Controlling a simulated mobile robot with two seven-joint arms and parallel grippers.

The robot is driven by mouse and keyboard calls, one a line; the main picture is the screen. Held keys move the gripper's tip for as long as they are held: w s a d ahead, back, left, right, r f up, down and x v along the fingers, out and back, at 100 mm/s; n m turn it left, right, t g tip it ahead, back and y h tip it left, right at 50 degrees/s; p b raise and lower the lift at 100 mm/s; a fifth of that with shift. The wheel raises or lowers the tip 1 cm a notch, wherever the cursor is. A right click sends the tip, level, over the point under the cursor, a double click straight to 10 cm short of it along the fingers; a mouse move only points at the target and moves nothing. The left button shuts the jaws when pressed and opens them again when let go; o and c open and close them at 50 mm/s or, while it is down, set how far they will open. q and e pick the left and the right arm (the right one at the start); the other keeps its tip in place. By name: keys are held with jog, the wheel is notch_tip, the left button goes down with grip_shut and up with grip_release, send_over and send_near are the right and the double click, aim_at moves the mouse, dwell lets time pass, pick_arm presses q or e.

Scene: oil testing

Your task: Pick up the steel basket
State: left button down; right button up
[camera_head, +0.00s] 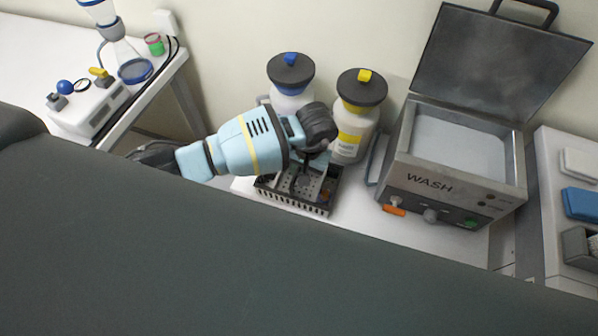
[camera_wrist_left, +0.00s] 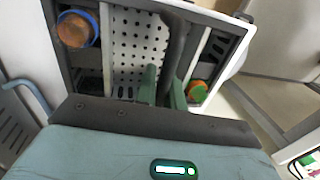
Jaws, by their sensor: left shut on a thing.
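The steel basket (camera_head: 297,200) is a dark, perforated, open-topped basket at the front edge of the white counter, below the two bottles. In the left wrist view its perforated floor (camera_wrist_left: 136,45) shows, with an orange-and-blue round item (camera_wrist_left: 75,29) and an orange-and-green item (camera_wrist_left: 197,90) inside. My left gripper (camera_head: 308,170) reaches in from the left above the basket. In the left wrist view its fingers (camera_wrist_left: 164,88) are shut on the basket's dark handle bar (camera_wrist_left: 177,50). Whether the basket is clear of the counter cannot be told. My right gripper is not in view.
A blue-capped bottle (camera_head: 291,85) and a yellow-capped bottle (camera_head: 354,120) stand behind the basket. The WASH machine (camera_head: 440,185) stands to the right with its lid (camera_head: 490,60) raised. A side table with lab items (camera_head: 90,105) is at the left.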

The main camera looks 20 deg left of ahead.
pick_arm(q)
notch_tip(320, 180, up, 2)
jog(key=shift+r, duration=0.8)
jog(key=s+d+r, duration=0.1)
jog(key=s+d, duration=0.1)
jog(key=s, duration=1.4)
jog(key=w+a+r, duration=0.3)
jog(key=a+r, duration=0.1)
jog(key=r, duration=0.3)
jog(key=w+a+r, duration=0.3)
jog(key=a+r, duration=0.2)
jog(key=r, duration=0.3)
jog(key=shift+w+a+r, duration=0.3)
jog(key=shift+w, duration=0.05)
